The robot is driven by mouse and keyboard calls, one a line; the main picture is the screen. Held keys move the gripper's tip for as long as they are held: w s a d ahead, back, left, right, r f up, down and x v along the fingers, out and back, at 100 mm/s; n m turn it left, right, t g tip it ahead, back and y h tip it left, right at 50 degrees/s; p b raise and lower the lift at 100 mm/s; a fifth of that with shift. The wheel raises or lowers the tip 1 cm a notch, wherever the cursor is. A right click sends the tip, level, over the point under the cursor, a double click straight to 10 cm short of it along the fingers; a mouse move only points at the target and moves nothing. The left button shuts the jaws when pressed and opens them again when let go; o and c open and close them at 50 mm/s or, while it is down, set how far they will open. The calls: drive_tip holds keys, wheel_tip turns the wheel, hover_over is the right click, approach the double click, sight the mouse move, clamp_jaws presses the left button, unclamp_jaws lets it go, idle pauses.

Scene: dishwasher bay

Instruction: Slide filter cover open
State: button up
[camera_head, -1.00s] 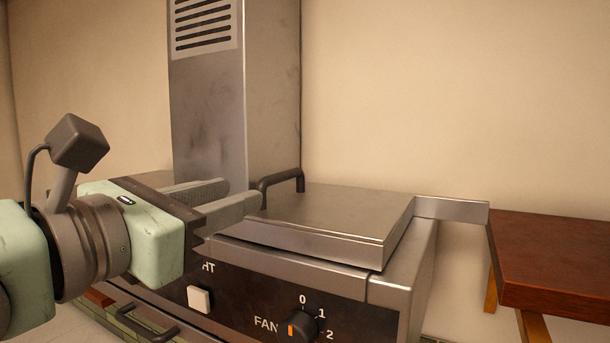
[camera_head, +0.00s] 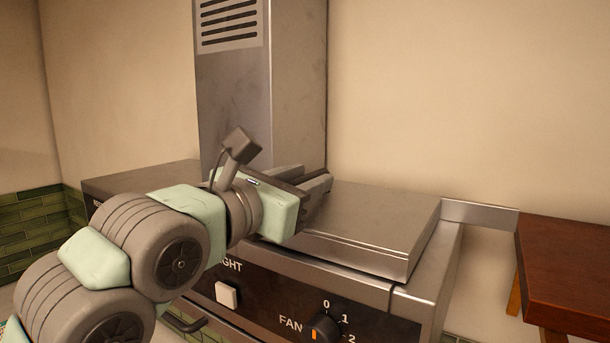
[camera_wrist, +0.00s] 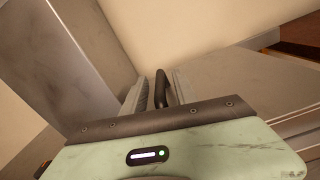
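The filter cover (camera_head: 375,218) is a flat metal lid on top of the metal unit, and it also shows at the right of the wrist view (camera_wrist: 245,88). Its dark bar handle (camera_wrist: 161,90) stands at its left side in the wrist view. In the head view the handle is hidden behind my gripper (camera_head: 318,181). In the wrist view my gripper (camera_wrist: 162,82) has its two fingers apart, with the handle between them, nearer the right finger. I cannot see clear contact on both sides.
A metal duct (camera_head: 262,85) rises behind my gripper. The front panel holds a white light switch (camera_head: 227,294) and a black fan knob (camera_head: 323,328). A metal strip (camera_head: 480,214) lies behind the cover's right edge. A brown wooden table (camera_head: 575,262) stands at the right.

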clamp_jaws()
idle(0.3)
idle(1.1)
